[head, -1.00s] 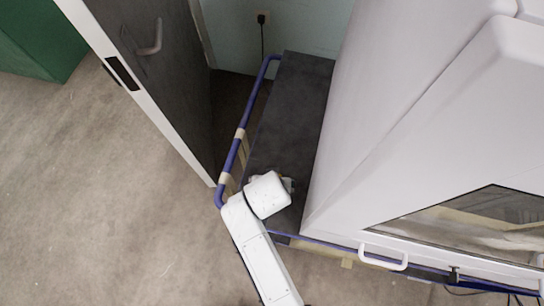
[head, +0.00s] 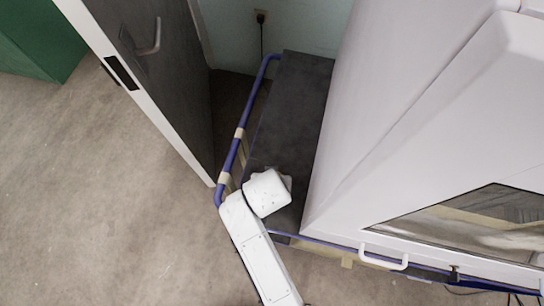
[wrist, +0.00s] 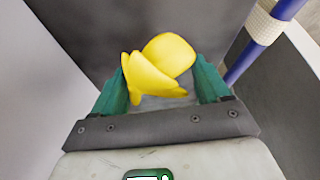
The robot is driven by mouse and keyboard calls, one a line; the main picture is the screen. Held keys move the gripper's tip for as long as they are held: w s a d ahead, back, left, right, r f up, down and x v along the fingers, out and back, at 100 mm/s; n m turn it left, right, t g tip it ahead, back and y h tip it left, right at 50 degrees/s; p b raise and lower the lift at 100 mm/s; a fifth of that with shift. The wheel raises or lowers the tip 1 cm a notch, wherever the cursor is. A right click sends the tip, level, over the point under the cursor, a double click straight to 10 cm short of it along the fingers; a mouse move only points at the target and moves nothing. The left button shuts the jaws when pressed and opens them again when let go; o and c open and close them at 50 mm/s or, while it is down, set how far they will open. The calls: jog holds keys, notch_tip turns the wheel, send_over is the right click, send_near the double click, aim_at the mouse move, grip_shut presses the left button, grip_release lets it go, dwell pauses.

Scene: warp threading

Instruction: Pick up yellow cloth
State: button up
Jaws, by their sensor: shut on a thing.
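The yellow cloth (wrist: 158,68) shows in the wrist view as a crumpled, folded bundle between the two green fingers. My gripper (wrist: 160,85) is shut on it, with a finger against each side. The dark grey surface (wrist: 150,20) lies behind the cloth; I cannot tell whether the cloth still touches it. In the head view my white arm end (head: 266,193) is over the near end of the dark tabletop (head: 295,110) and hides the cloth and fingers.
A large white cabinet (head: 400,110) with a window stands close on the right. A blue rail (head: 232,157) runs along the tabletop's left side and also shows in the wrist view (wrist: 262,50). A dark door (head: 165,90) stands at the left. Open floor (head: 90,190) lies left.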

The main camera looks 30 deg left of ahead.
jog(key=v, duration=0.2)
jog(key=s+v, duration=0.1)
jog(key=v, duration=0.4)
jog(key=shift+s+d+r, duration=0.1)
jog(key=shift+s+d, duration=0.1)
jog(key=shift+s, duration=0.1)
jog(key=s+d+r+b, duration=0.1)
jog(key=s+d+r, duration=0.2)
jog(key=s, duration=0.6)
notch_tip(320, 180, up, 2)
jog(key=shift+d, duration=0.25)
jog(key=o, duration=0.5)
jog(key=shift+c, duration=0.2)
jog(key=c, duration=0.4)
jog(key=shift+o, duration=0.2)
jog(key=shift+s, duration=0.1)
